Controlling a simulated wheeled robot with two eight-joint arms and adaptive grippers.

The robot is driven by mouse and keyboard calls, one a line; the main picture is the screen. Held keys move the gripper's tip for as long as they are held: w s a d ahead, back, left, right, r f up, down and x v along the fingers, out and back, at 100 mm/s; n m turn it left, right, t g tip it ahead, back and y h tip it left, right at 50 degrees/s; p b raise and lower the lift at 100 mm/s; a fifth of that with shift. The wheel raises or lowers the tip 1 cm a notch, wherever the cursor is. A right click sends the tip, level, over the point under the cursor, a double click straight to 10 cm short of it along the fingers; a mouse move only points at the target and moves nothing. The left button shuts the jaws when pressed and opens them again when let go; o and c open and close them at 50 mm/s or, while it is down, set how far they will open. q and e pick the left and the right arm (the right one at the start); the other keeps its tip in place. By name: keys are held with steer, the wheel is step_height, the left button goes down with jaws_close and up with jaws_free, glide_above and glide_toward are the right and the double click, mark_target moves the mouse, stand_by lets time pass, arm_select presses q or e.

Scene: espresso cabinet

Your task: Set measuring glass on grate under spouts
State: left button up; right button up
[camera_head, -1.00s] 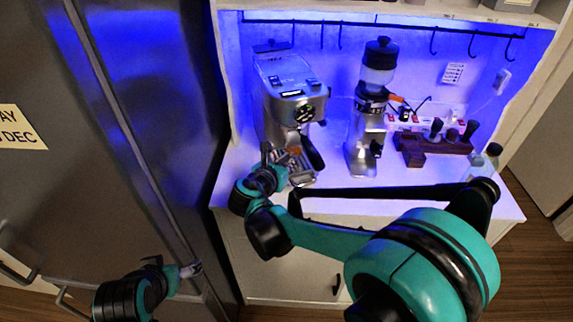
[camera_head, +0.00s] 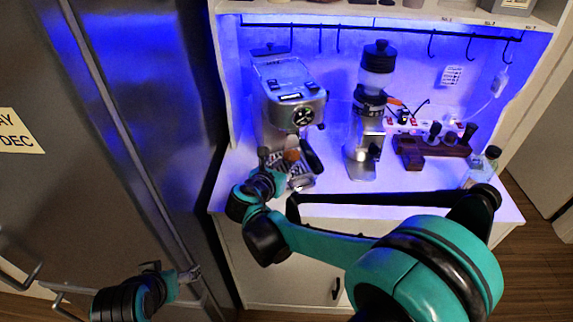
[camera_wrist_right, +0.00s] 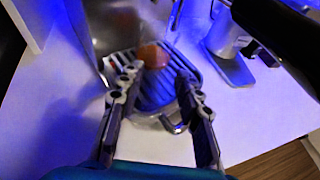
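The espresso machine (camera_head: 290,95) stands at the left of the white counter, its slatted grate (camera_wrist_right: 150,92) low at the front. A small brown-orange object (camera_wrist_right: 152,57), which looks like the measuring glass, is on or just above the grate; it also shows below the machine's front in the head view (camera_head: 291,155). Clear glass walls cannot be made out. My right gripper (camera_wrist_right: 157,80) is open over the grate, its fingers apart on either side, with the object just beyond the tips. My left gripper (camera_head: 188,274) is low by the fridge, away from the counter; its opening is unclear.
A grinder (camera_head: 368,120) stands right of the machine. A dark wooden stand (camera_head: 430,150) with tools and a clear bottle (camera_head: 480,170) are further right. The black portafilter handle (camera_head: 311,157) hangs close to my right gripper. The fridge (camera_head: 120,120) borders the left.

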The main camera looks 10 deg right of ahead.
steer(key=v, duration=1.1)
steer(key=s+d+f+m+g+y, duration=0.3)
steer(key=s+d+f+m+g, duration=0.15)
steer(key=s+d+m, duration=0.4)
steer(key=s+f+m+y, duration=0.2)
steer(key=s+m, duration=0.1)
steer(key=m, duration=0.7)
steer(key=s+d+f+m+y, duration=0.1)
steer(key=s+m, duration=0.3)
steer(key=m, duration=0.6)
steer(key=shift+s+f+y, duration=0.25)
steer(key=shift+f+y, duration=0.25)
steer(key=shift+y, duration=0.4)
